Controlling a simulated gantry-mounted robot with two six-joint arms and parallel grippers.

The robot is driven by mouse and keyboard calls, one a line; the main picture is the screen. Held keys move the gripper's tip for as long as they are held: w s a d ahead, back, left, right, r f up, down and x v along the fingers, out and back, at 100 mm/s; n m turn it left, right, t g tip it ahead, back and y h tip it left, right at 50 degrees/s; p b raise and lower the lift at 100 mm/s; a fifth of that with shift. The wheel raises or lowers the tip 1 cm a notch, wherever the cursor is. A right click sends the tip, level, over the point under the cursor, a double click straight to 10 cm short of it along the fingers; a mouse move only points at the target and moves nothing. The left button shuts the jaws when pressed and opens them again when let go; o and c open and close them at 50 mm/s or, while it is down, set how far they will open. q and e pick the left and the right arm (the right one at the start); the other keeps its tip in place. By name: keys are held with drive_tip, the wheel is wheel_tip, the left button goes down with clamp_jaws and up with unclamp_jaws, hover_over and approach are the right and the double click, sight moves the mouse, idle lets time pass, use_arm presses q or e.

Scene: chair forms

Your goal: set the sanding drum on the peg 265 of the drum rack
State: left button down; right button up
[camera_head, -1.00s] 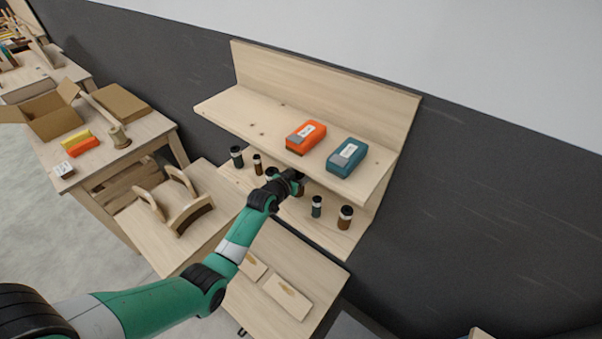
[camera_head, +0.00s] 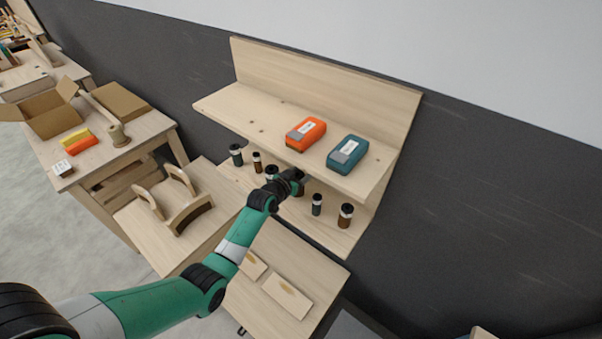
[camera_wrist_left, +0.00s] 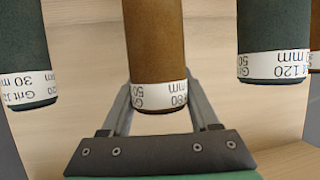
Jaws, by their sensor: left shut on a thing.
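My left gripper (camera_head: 297,178) reaches in under the upper shelf at the lower board of the rack (camera_head: 330,235). It is shut on a brown sanding drum; in the left wrist view the drum (camera_wrist_left: 155,45) is between the fingers (camera_wrist_left: 157,88), its white label reading 80 and 50. The held drum is mostly hidden in the head view. I cannot tell whether it is seated or raised. Green drums flank it in the wrist view, one on the left (camera_wrist_left: 33,50) and one on the right (camera_wrist_left: 270,35). No peg or peg number is readable. My right gripper is not in view.
On the lower board, a green drum (camera_head: 317,205) and a brown drum (camera_head: 345,216) stand right of the gripper; several more stand left. Orange (camera_head: 306,134) and teal (camera_head: 347,154) boxes sit on the upper shelf (camera_head: 240,110). Curved wooden pieces (camera_head: 190,212) lie on the bench left.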

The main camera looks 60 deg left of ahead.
use_arm(q)
drive_tip(key=shift+f+b, duration=0.65)
drive_tip(key=shift+f, duration=0.15)
drive_tip(key=shift+c, duration=0.3)
unclamp_jaws()
drive_tip(key=shift+s+d+r, duration=0.1)
drive_tip(key=shift+s, duration=0.1)
drive_tip(key=p+v, duration=0.3)
drive_tip(key=v, duration=0.8)
